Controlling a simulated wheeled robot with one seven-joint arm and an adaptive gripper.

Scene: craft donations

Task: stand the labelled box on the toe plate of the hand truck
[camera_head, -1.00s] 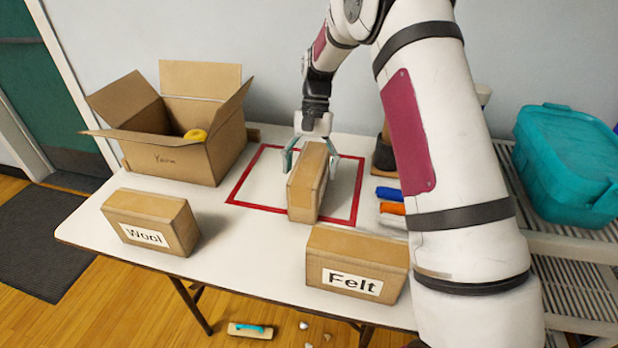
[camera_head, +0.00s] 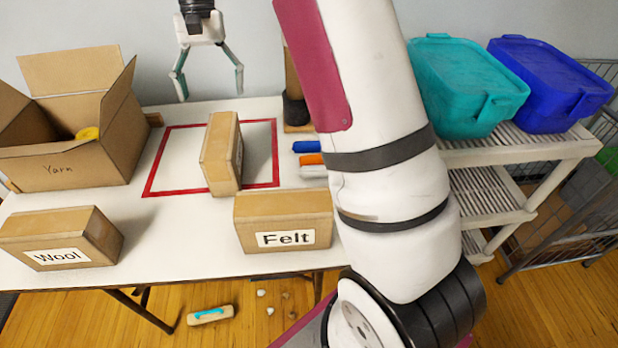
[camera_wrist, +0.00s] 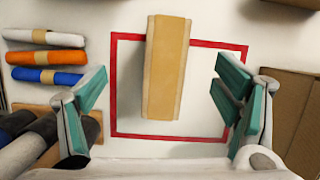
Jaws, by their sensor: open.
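A plain-looking brown box (camera_head: 221,155) stands inside a red-outlined square on the white table; no label shows on its visible faces. It also shows in the wrist view (camera_wrist: 166,70), below and between my fingers. Two boxes with readable labels stand at the table's front: the Wool box (camera_head: 60,240) at left and the Felt box (camera_head: 283,222) at centre. My gripper (camera_head: 211,95) is open and empty, above and behind the box in the square, apart from it. I cannot make out a hand truck or its toe plate in these frames.
An open carton marked Yarn (camera_head: 70,165) stands at the table's left. Blue, orange and white rolls (camera_head: 310,160) lie right of the square. Teal (camera_head: 465,85) and blue (camera_head: 550,80) bins sit on a shelf (camera_head: 520,150) at right. A brush-like item (camera_head: 210,316) lies on the floor.

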